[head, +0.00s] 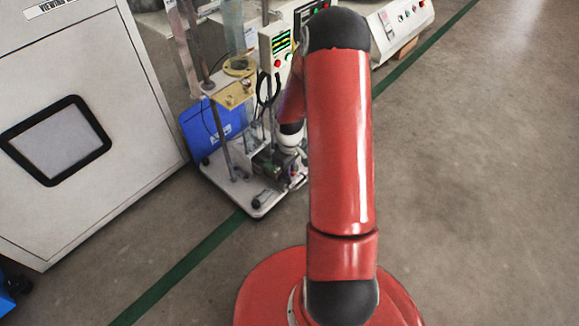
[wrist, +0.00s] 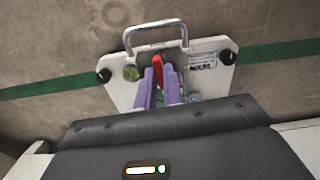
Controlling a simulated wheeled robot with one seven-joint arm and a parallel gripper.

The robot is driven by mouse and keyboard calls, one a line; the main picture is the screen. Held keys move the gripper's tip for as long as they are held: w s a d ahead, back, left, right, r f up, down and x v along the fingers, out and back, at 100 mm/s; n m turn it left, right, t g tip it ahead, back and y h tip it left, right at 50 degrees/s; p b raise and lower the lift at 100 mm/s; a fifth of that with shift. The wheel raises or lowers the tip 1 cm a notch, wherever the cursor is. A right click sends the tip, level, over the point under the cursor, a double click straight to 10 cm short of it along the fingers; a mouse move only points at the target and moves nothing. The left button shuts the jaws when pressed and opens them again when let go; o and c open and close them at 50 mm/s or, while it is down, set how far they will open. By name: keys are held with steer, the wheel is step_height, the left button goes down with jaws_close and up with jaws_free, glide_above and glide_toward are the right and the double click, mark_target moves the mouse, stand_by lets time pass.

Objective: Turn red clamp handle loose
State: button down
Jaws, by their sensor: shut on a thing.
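The red clamp handle (wrist: 157,65) shows in the wrist view as a short red bar above a white base plate (wrist: 206,46). The two purple fingers of my gripper (wrist: 159,80) are at its near end, one on each side, shut on it. The lower part of the handle and the clamp under it are hidden by the fingers. In the head view my red arm reaches down to the test stand's white base (head: 258,205). The handle cannot be made out there.
A metal loop handle (wrist: 156,34) rises at the plate's edge, just beyond the red handle. Black knobs (wrist: 228,57) sit at the plate's corners. A blue panel (head: 205,128) and a large white cabinet (head: 70,110) stand left of my arm. The floor at right is clear.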

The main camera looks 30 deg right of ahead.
steer(key=n+p, duration=0.2)
steer(key=n, duration=0.3)
stand_by(0.3)
steer(key=shift+n, duration=0.3)
steer(key=n+p, duration=0.2)
steer(key=n, duration=0.1)
steer(key=shift+r+n, duration=0.1)
steer(key=shift+n, duration=0.2)
steer(key=shift+n+p, duration=0.7)
steer(key=shift+n, duration=0.4)
